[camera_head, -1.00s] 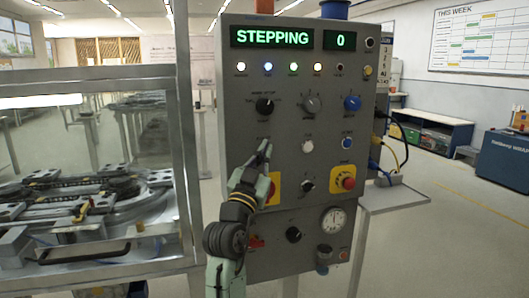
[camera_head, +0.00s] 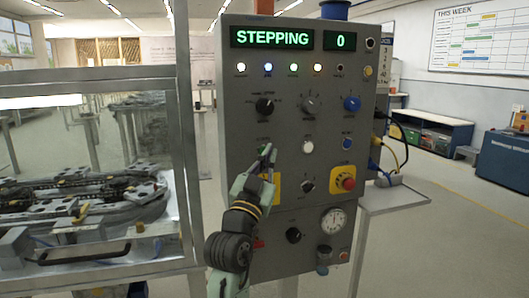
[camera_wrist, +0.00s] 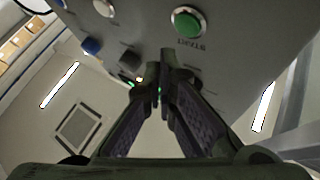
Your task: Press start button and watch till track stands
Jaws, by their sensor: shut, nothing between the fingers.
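The grey control panel (camera_head: 290,215) shows STEPPING on its green display (camera_head: 270,38) and 0 on the smaller display (camera_head: 340,41). My gripper (camera_head: 268,154) is shut and empty in front of the panel's left side. A green button (camera_wrist: 187,22) shows clear of my fingers in the wrist view, with a label beside it that I cannot read surely. My fingertips, also in the wrist view (camera_wrist: 164,72), are apart from this button. In the head view it is mostly hidden near my fingers. The ring track (camera_head: 90,205) with several carriers sits behind glass at the left.
A red emergency knob (camera_head: 347,183) on a yellow plate sits right of my gripper. A white button (camera_head: 307,147), dark selector knobs and a gauge (camera_head: 333,220) share the panel. A metal frame post (camera_head: 187,130) stands close at the left. Open floor lies at the right.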

